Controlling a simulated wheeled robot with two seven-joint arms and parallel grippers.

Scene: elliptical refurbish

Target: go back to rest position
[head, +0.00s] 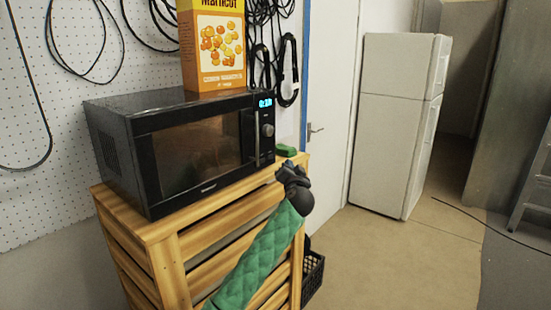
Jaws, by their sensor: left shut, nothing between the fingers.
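My left gripper (285,169) is dark and shut, with nothing in it. It is in front of the right front corner of a wooden cabinet, below the right end of the microwave. My left arm, in a green quilted sleeve, rises from the bottom of the head view to it. The black microwave (197,158) stands on the slatted wooden cabinet (155,232); its door looks closed and its display is lit. My right gripper is not in view.
An orange and yellow box (213,45) stands on the microwave. A green item (286,150) lies on the cabinet's right end. A black crate (314,275) sits on the floor beside the cabinet. A white fridge (395,120) stands at the back. The floor (410,255) right of the cabinet is mostly clear.

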